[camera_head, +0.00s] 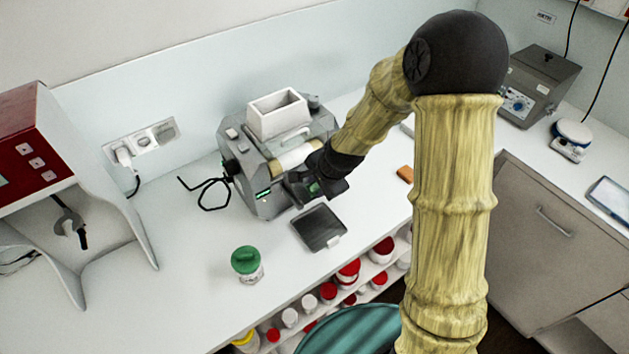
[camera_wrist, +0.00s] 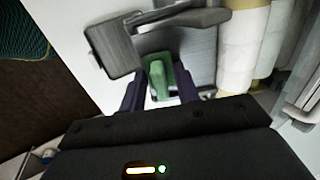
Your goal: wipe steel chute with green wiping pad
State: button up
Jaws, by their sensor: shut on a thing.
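My gripper (camera_head: 313,188) is at the front of the grey mill, below its pale rollers. In the wrist view my gripper (camera_wrist: 160,88) is shut on the green wiping pad (camera_wrist: 158,75), which sits between the two dark fingers. The pad shows only as a small green patch (camera_head: 314,188) in the head view. The steel chute (camera_wrist: 198,62) appears as a pale grey surface just beyond the pad, beside the rollers. The pad overlaps the chute in the picture; I cannot tell whether they touch. In the head view my gripper mostly hides the chute.
The mill (camera_head: 262,185) carries a white hopper (camera_head: 278,114). A dark tray (camera_head: 319,228) lies in front of it. A green-lidded jar (camera_head: 247,264) stands at the front left, and an orange block (camera_head: 405,173) lies to the right.

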jog(key=shift+w+a+r+p, duration=0.5)
jog(key=shift+w+p, duration=0.15)
jog(key=shift+w, duration=0.05)
jog(key=shift+w+a+r+p, duration=0.45)
jog(key=shift+w+a+p, duration=0.05)
jog(key=shift+w+p, duration=0.2)
jog(key=shift+w+a, duration=0.15)
jog(key=shift+w, duration=0.1)
jog(key=shift+s+d+f+b, duration=0.35)
jog(key=shift+s+f+b, duration=0.15)
jog(key=shift+b, duration=0.15)
jog(key=shift+s+d+f+b, duration=0.3)
jog(key=shift+s+d+b, duration=0.1)
jog(key=shift+s+b, duration=0.2)
jog(key=shift+s+d+f+b, duration=0.25)
jog(key=shift+s+d+b, duration=0.2)
jog(key=shift+s, duration=0.1)
jog(key=shift+r, duration=0.15)
